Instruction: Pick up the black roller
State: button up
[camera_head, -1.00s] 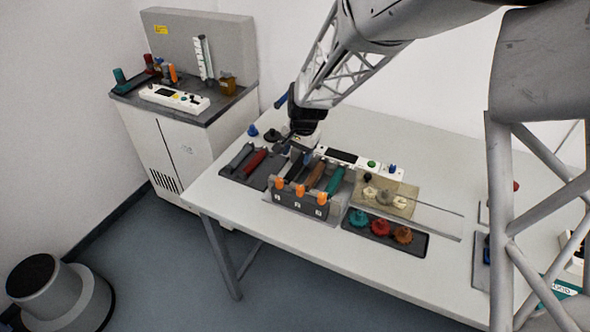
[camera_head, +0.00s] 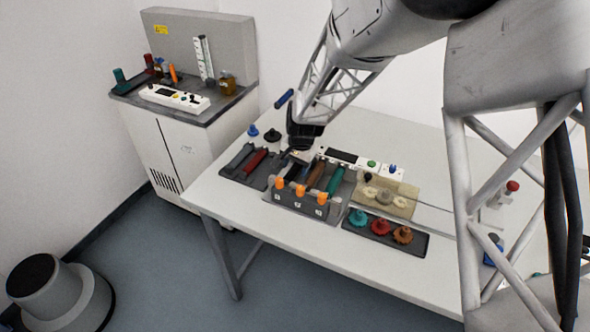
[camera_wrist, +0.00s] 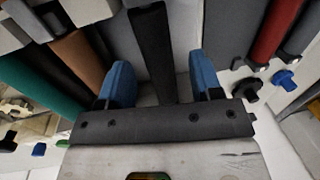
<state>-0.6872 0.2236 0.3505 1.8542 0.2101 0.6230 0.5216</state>
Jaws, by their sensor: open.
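The black roller (camera_wrist: 150,45) is a long dark bar in the wrist view, running between my two blue fingertips. My gripper (camera_wrist: 161,80) is open, with one finger on each side of the roller and a gap to both. In the head view my gripper (camera_head: 297,161) points down at the left part of the grey three-slot holder (camera_head: 300,208). There the roller is mostly hidden by my gripper. A brown roller (camera_head: 315,177) and a green roller (camera_head: 335,180) lie to the right in the same holder.
A dark tray with a grey roller (camera_head: 239,157) and a red roller (camera_head: 256,159) stands close on the left. A white control strip (camera_head: 385,171) lies behind. Coloured knobs sit in a tray (camera_head: 372,238) at the right. The table front (camera_head: 262,222) is bare.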

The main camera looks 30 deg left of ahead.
jog(key=shift+a+f, duration=0.1)
jog(key=shift+f, duration=0.45)
jog(key=shift+c, duration=0.3)
jog(key=c, duration=1)
